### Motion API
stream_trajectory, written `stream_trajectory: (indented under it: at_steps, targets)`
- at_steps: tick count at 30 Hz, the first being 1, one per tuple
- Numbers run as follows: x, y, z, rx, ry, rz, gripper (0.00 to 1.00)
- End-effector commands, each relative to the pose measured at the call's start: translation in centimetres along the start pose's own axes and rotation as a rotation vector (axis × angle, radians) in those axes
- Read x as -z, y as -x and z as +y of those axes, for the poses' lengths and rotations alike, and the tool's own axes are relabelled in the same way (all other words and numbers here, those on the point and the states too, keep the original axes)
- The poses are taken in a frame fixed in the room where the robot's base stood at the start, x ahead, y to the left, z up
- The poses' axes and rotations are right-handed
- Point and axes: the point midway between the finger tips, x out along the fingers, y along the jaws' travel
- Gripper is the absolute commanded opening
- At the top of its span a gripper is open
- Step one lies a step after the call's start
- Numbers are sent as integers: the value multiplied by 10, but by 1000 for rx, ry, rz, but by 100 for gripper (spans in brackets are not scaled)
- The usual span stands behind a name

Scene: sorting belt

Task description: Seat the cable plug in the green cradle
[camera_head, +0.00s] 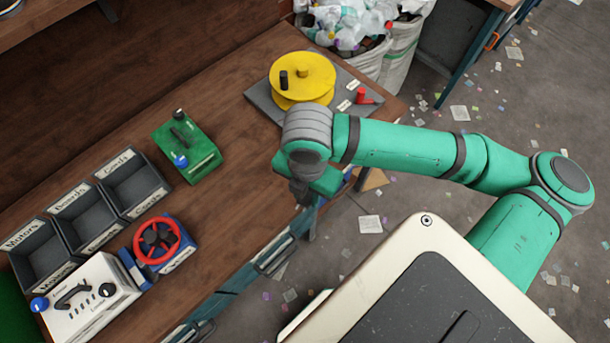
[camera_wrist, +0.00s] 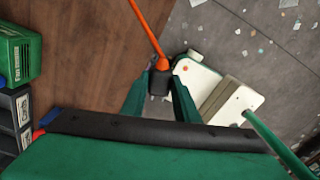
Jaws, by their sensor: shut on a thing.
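My gripper (camera_wrist: 161,78) is shut on a black cable plug (camera_wrist: 160,84) with an orange cable (camera_wrist: 147,28) running up from it in the wrist view. In the head view my gripper (camera_head: 300,192) hangs at the bench's front edge, and the plug cannot be made out there. A green box (camera_head: 187,148) with a black piece and a blue knob on top sits on the bench, left of my gripper and apart from it. It also shows at the left edge of the wrist view (camera_wrist: 15,58). Whether this box is the green cradle, I cannot tell for sure.
A yellow spool (camera_head: 302,80) stands on a grey plate behind my gripper. Labelled dark bins (camera_head: 85,215), a red wheel (camera_head: 157,240) and a white switch box (camera_head: 88,300) fill the bench's left. Bare wood (camera_head: 225,215) lies between the green box and my gripper.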

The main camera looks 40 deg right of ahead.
Motion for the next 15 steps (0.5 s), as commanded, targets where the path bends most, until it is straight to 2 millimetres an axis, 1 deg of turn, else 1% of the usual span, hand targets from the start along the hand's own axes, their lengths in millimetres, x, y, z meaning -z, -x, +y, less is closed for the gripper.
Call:
stream_trajectory:
  at_steps: [4,15]
  targets:
    - [4,-8,0,3,6,6,1]
    - [4,-27,1,5,10,6,1]
